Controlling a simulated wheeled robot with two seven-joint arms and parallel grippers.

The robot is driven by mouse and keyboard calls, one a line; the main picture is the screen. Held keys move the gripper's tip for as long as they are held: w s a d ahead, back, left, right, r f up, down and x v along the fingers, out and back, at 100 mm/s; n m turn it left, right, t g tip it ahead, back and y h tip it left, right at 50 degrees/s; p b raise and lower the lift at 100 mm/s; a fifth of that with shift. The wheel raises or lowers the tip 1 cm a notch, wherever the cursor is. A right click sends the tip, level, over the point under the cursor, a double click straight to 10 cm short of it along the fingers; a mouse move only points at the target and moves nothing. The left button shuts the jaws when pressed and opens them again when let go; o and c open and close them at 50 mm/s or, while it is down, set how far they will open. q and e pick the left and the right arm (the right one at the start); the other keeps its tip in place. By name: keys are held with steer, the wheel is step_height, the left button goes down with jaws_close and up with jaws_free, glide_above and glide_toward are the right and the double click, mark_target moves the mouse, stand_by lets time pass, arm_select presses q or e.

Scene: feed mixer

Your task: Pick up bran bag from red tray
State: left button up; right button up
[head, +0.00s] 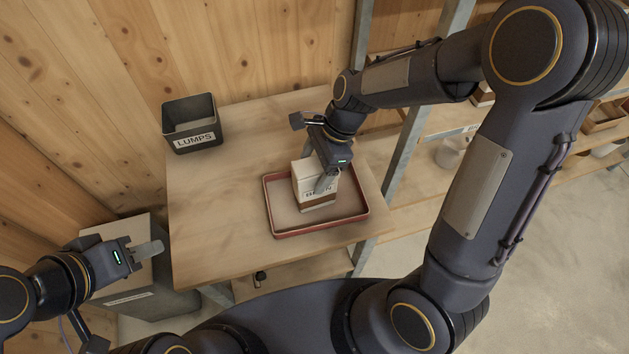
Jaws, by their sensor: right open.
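The bran bag (301,188) is a white block-shaped bag with a brown band and a partly covered label. It stands upright in the red tray (283,233) on the wooden table. My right gripper (322,180) is at the bag from above, its jaws open, with a grey finger in front of the bag's near face. The other finger is hidden, so I cannot tell whether the bag lies fully between them. My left gripper (150,249) is away to the left, off the table's left edge, and no object shows at its fingers.
A dark bin labelled LUMPS (191,124) stands at the table's back left. The table (215,215) is clear between bin and tray. A grey metal post (405,150) rises at the table's right, with shelves beyond. A grey box (160,295) stands below my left gripper.

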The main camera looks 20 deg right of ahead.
steer(key=shift+f, duration=0.25)
stand_by(0.5)
steer(key=c, duration=1.4)
steer(key=shift+r, duration=0.1)
steer(key=shift+c, duration=0.2)
